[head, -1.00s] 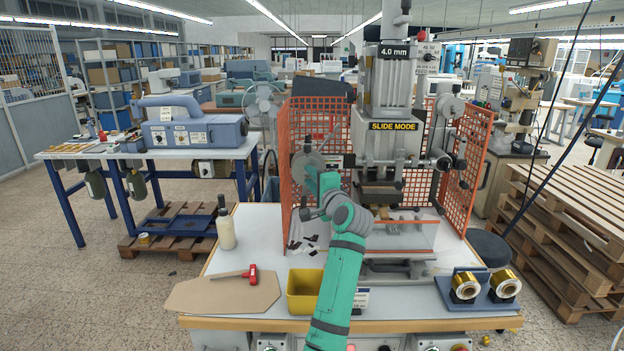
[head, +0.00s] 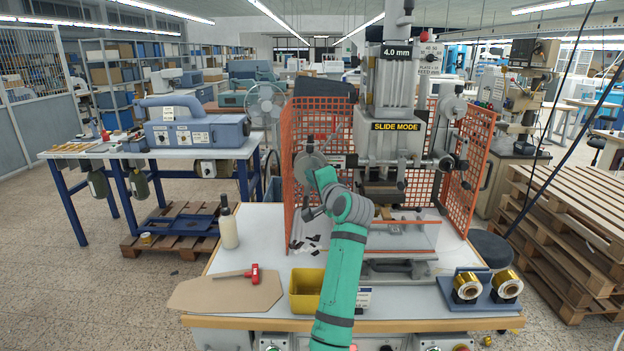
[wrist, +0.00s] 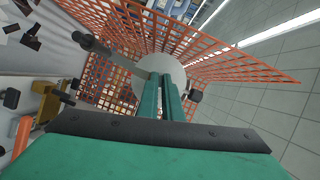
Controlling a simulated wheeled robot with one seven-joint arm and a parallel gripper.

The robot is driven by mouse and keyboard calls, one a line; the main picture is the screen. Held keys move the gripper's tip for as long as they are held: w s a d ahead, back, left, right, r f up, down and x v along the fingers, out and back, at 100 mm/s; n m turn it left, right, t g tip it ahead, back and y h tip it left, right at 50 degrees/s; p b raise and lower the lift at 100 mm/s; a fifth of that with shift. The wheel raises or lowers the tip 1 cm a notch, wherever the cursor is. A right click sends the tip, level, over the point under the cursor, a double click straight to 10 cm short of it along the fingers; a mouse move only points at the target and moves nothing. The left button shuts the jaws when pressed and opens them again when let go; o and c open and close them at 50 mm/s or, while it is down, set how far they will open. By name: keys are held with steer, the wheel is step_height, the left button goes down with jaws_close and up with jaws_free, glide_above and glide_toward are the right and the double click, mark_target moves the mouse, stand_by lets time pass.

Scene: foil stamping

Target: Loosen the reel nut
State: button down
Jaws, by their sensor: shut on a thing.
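The foil press (head: 392,140) stands on the bench with a "SLIDE MODE" label. On its left side is a pale grey reel disc (head: 308,163), which also shows in the wrist view (wrist: 152,88). My gripper (head: 318,174) is at the front of this disc. In the wrist view its two green fingers (wrist: 171,78) are close together and reach the middle of the disc. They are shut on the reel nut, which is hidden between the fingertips.
An orange mesh guard (head: 302,130) stands close around the reel.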

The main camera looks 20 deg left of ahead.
steer(key=n+h, duration=0.3)
steer(key=n, duration=0.3)
steer(key=a+n+t+h, duration=0.1)
steer(key=n+h, duration=0.3)
steer(key=n, duration=0.2)
steer(key=n+t+h, duration=0.1)
steer(key=n+h, duration=0.3)
steer(key=n, duration=0.3)
steer(key=shift+s+a+r, duration=0.2)
steer(key=shift+a+r, duration=0.05)
steer(key=shift+r, duration=0.05)
stand_by(0.5)
steer(key=shift+t+h, duration=0.3)
steer(key=c, duration=1.9)
jaws_free()
steer(key=shift+f, duration=0.1)
steer(key=shift+c, duration=0.2)
